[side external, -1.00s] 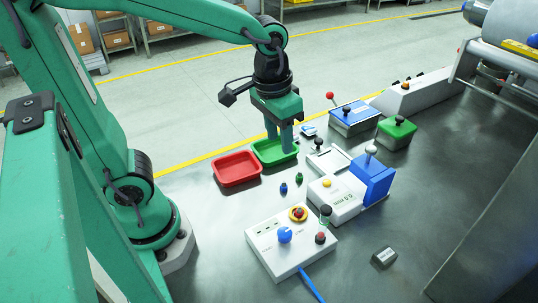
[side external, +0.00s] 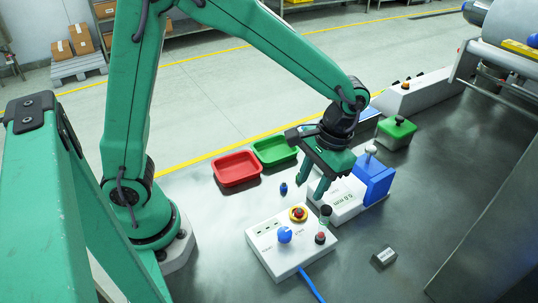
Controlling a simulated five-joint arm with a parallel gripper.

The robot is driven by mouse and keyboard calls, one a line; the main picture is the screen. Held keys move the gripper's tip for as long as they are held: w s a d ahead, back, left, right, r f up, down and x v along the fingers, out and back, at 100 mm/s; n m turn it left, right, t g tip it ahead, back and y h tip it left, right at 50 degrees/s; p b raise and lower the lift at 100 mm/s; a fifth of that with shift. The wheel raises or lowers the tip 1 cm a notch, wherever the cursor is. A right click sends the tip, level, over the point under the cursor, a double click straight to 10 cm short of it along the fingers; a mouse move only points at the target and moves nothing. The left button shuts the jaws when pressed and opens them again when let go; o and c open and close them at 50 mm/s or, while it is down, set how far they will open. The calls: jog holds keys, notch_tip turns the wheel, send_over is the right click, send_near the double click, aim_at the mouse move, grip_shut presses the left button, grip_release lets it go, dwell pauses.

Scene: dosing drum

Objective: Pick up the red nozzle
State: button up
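I cannot make out a red nozzle in the side external view. A small blue nozzle (side external: 283,189) stands on the dark table, in front of the green tray. My gripper (side external: 311,186) points down at a tilt, just right of the blue nozzle and left of the white scale (side external: 350,204). Its two fingers are apart, and nothing shows between them. The spot where a small green nozzle stood earlier is now behind the fingers.
A red tray (side external: 237,183) and a green tray (side external: 259,157) lie to the left, both looking empty. A white control box (side external: 268,262) stands in front. A blue block (side external: 375,179) and a green box (side external: 391,142) stand to the right.

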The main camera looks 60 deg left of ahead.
aim_at(299, 209)
jog(key=shift+x, duration=1.3)
jog(key=shift+f, duration=0.1)
jog(key=shift+x, duration=2.55)
jog(key=shift+s+a, duration=0.1)
jog(key=shift+a, duration=0.05)
grip_shut()
